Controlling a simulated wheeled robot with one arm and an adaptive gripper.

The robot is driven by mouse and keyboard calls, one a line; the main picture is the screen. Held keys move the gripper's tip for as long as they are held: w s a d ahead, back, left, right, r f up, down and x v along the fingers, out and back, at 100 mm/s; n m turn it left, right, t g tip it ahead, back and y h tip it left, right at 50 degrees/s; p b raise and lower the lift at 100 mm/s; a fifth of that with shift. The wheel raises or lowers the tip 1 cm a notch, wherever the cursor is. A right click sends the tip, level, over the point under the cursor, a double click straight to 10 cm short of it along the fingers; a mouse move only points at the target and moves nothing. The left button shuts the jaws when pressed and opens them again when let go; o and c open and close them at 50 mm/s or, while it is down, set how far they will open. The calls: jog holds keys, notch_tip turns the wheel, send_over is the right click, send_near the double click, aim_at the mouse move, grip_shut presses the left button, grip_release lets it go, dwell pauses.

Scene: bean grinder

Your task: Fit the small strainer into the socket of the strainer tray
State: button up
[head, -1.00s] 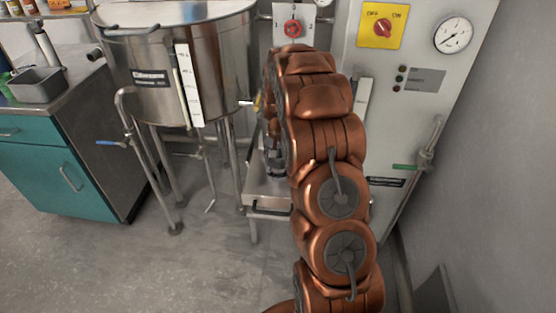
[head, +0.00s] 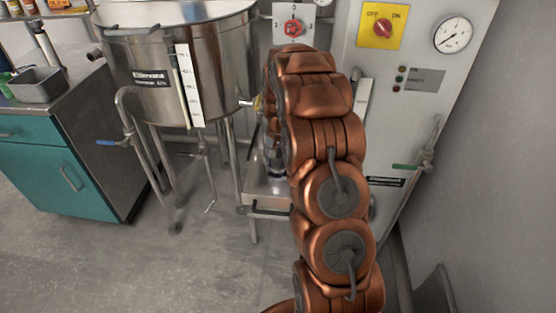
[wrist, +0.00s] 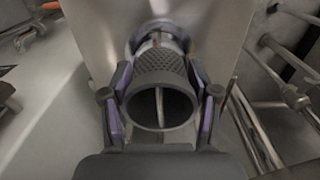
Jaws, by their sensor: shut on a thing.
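The small strainer (wrist: 165,70) is a dark grey cup with a meshed wall and an open round end facing the wrist camera. My gripper (wrist: 160,104) is shut on it, with purple-padded fingers on its left and right sides. Just beyond the strainer is a shiny round metal socket (wrist: 157,32) on the brushed-metal strainer tray (wrist: 218,40). The strainer lines up roughly with this socket, but I cannot tell how far it is inside. In the head view the tray (head: 264,192) shows left of my arm, which hides most of my gripper and the strainer.
A large steel kettle (head: 215,65) on legs stands left of the tray. A grey machine panel (head: 410,110) with a yellow switch and a gauge stands right of my arm. A teal cabinet (head: 45,180) is at the far left. The floor in front is clear.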

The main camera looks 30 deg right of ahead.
jog(key=shift+f, duration=1.3)
dwell(0.4)
jog(key=o, duration=1.4)
jog(key=shift+c, duration=0.2)
notch_tip(320, 180, up, 12)
